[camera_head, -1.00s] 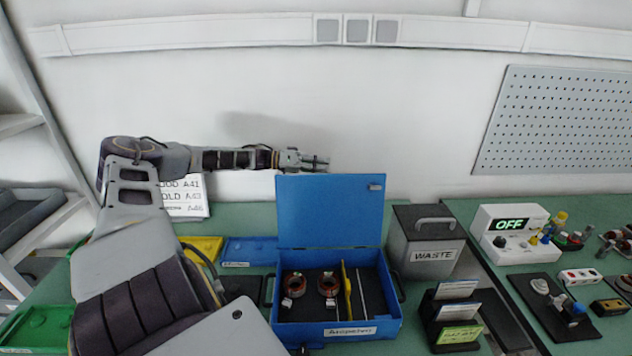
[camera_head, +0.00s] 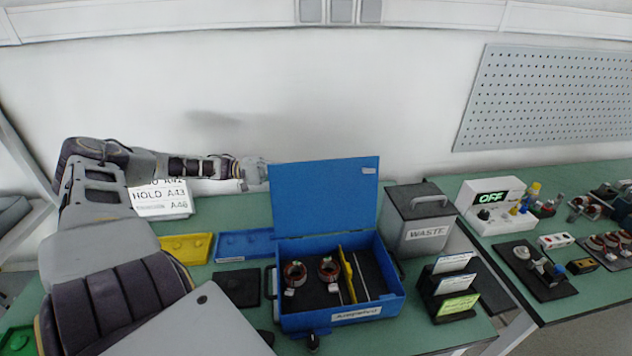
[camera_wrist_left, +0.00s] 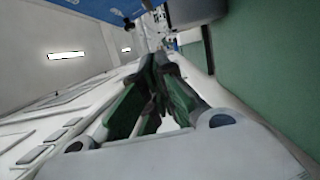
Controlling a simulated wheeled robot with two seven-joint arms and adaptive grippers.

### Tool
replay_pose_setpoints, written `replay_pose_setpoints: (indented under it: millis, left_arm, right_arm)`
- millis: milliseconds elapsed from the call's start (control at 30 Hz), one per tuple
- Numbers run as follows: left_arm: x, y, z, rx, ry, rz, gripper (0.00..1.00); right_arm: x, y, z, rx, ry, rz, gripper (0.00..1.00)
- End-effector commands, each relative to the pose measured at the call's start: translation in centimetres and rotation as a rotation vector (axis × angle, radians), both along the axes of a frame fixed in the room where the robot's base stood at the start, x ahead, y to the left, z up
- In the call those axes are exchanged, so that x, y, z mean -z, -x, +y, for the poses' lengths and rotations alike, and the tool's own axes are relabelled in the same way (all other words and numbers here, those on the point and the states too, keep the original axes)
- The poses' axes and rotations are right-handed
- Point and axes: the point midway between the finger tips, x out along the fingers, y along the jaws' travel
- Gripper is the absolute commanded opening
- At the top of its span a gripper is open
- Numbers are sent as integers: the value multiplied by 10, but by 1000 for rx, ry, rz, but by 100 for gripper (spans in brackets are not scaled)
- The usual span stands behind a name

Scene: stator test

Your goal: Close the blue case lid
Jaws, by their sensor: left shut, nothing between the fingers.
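The blue case (camera_head: 345,322) stands on the green table with its lid (camera_head: 325,200) upright at the back. Inside it lie two copper-wound stators (camera_head: 296,275) and a yellow divider (camera_head: 347,272). My left gripper (camera_head: 266,172) is at the upper left edge of the lid, its fingertips partly hidden behind it. In the left wrist view my left gripper (camera_wrist_left: 160,112) is shut and empty, with part of a blue surface (camera_wrist_left: 110,8) beyond it at the top. I cannot tell whether it touches the lid. My right gripper is not in view.
A grey waste bin (camera_head: 418,222) stands right of the case, with a card holder (camera_head: 448,290) in front of it. Blue (camera_head: 245,245) and yellow (camera_head: 187,248) trays lie to the left. A sign (camera_head: 162,200) stands behind my left arm.

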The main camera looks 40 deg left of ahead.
Motion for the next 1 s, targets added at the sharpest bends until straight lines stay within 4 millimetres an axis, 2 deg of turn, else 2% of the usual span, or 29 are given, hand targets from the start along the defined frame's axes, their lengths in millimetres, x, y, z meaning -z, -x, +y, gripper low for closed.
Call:
replay_pose_setpoints:
  millis: [433, 867, 1000]
  left_arm:
    - [1, -5, -6, -1, -1, -2, 0]
    - [2, -29, -40, 1, -1, -3, 0]
    - [2, -36, -49, 0, 0, -2, 0]
  right_arm:
    - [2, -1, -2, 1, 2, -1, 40]
    - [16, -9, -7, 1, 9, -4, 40]
    - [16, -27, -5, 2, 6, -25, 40]
